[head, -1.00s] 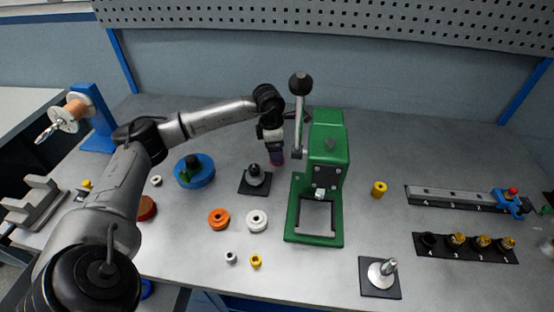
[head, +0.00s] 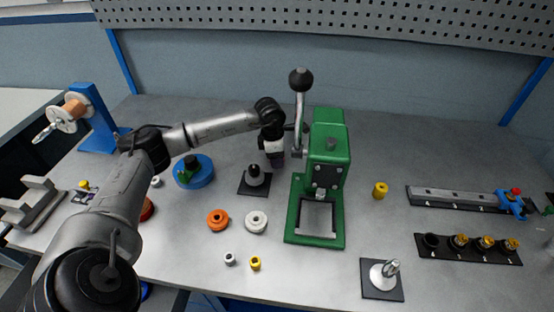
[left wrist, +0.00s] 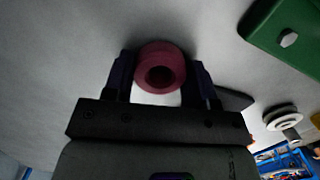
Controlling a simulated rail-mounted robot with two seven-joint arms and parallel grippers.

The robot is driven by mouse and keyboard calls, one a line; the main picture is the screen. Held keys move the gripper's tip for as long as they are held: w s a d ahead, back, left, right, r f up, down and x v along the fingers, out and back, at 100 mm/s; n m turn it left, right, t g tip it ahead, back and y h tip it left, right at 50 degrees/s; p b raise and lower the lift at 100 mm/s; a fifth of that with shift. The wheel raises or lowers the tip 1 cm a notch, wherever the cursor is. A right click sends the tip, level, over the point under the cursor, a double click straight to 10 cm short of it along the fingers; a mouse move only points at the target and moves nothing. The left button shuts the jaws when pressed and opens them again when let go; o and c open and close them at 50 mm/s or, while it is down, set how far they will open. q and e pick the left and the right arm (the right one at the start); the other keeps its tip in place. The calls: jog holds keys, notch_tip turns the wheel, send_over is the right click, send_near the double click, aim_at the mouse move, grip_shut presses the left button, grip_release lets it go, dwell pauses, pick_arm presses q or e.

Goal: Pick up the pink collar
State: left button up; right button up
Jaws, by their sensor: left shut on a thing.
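The pink collar (left wrist: 160,68) is a short ring with a dark centre hole. In the left wrist view it sits between the two dark fingers of my left gripper (left wrist: 160,80), which are shut on it. In the head view my left gripper (head: 276,160) points down at the back of the table, just left of the green press. The collar can barely be made out there, and I cannot tell whether it touches the table. My right gripper is not in view.
The green press (head: 325,165) with its upright lever stands close right of my left gripper. A black-based post (head: 255,180) stands in front-left, with a blue round part (head: 194,172) beyond it. Orange (head: 218,220) and white (head: 256,222) rings lie nearer.

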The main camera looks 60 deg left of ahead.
pick_arm(q)
jog(key=c, duration=0.3)
